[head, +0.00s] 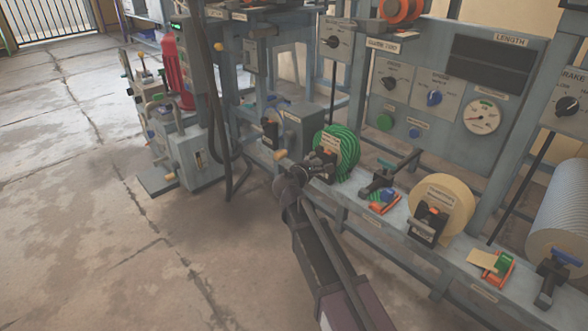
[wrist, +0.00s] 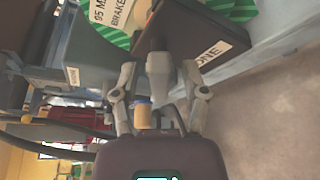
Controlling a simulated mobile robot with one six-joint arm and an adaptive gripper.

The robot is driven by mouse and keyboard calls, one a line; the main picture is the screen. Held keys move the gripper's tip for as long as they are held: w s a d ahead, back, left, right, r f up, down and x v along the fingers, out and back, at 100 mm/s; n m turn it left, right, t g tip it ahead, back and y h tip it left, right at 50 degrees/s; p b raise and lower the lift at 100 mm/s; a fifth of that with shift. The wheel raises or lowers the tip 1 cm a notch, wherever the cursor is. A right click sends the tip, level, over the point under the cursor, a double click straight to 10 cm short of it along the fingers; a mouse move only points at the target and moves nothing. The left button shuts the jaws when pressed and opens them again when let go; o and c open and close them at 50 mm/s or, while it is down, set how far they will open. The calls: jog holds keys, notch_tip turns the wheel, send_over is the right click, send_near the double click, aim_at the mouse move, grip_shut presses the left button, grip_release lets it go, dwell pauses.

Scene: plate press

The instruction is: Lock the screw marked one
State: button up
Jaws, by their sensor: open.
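My gripper (head: 304,172) is at the front of the green striped reel (head: 342,150) in the head view. In the wrist view my gripper (wrist: 160,88) is open, with one finger on each side of a grey screw-like part (wrist: 157,68). This part stands at the edge of a dark block (wrist: 205,30) whose white label (wrist: 221,55) reads "ONE". Whether either finger touches the part cannot be told.
A beige reel (head: 447,200) with a dark clamp stands farther right on the bench, past orange and green pieces (head: 384,202). A tan handle (head: 280,155) is close on the left of my gripper. Open floor (head: 80,240) lies left.

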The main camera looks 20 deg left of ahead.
jog(key=shift+r, duration=0.1)
jog(key=shift+w+a+n+g+h+p, duration=0.1)
jog(key=shift+n+g+h+p, duration=0.2)
jog(key=shift+n+g+p, duration=0.45)
jog(key=shift+n+g+h+p, duration=0.15)
jog(key=shift+n+h+p, duration=0.25)
jog(key=shift+n, duration=0.65)
jog(key=shift+s+r, duration=0.2)
jog(key=shift+s, duration=0.15)
jog(key=p+v, duration=0.4)
jog(key=v, duration=0.9)
jog(key=shift+p, duration=0.3)
